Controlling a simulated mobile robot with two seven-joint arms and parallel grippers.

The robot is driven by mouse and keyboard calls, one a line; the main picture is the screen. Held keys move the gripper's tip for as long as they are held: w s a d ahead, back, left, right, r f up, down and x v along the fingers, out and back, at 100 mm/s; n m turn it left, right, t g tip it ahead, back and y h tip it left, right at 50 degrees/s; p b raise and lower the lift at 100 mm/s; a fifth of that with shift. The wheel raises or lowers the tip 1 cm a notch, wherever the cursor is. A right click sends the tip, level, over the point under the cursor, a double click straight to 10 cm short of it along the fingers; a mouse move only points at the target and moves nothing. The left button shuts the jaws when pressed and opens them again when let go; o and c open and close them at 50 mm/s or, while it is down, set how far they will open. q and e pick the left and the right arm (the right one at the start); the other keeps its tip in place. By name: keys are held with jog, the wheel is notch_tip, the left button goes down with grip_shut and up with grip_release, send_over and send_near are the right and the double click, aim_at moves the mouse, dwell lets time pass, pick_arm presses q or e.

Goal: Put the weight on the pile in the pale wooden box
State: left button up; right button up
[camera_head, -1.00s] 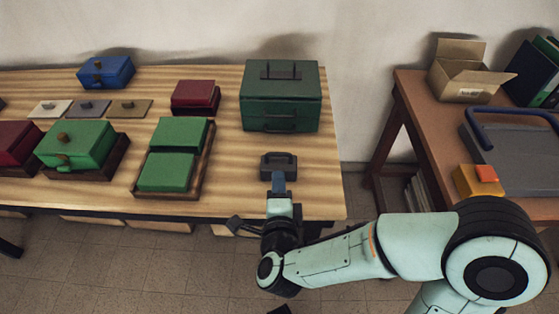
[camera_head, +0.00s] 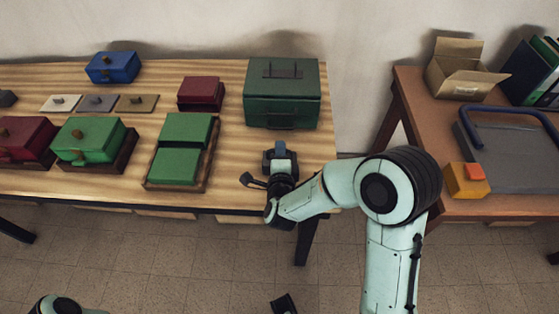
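The weight, a small dark grey block with a handle (camera_head: 292,162), stands on the wooden table in front of a dark green case. My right gripper (camera_head: 280,150) is over its handle and partly hides it; whether the fingers are closed on it cannot be told. Two green velvet-like blocks (camera_head: 185,129) (camera_head: 175,166) lie in a brown wooden tray (camera_head: 208,165). I cannot make out which thing is the pale wooden box or its pile.
The dark green case (camera_head: 283,95) stands behind the weight. Dark red (camera_head: 200,92) and blue (camera_head: 112,67) boxes, a knobbed green box (camera_head: 90,140) and several flat knobbed lids fill the left. A side table (camera_head: 410,90) holds a carton (camera_head: 462,75). Bare wood lies between tray and weight.

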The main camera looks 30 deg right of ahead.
jog(key=shift+w+d+f, duration=0.1)
jog(key=shift+w+d, duration=0.1)
jog(key=shift+w, duration=0.15)
grip_shut()
dwell(1.1)
jog(key=shift+r, duration=0.25)
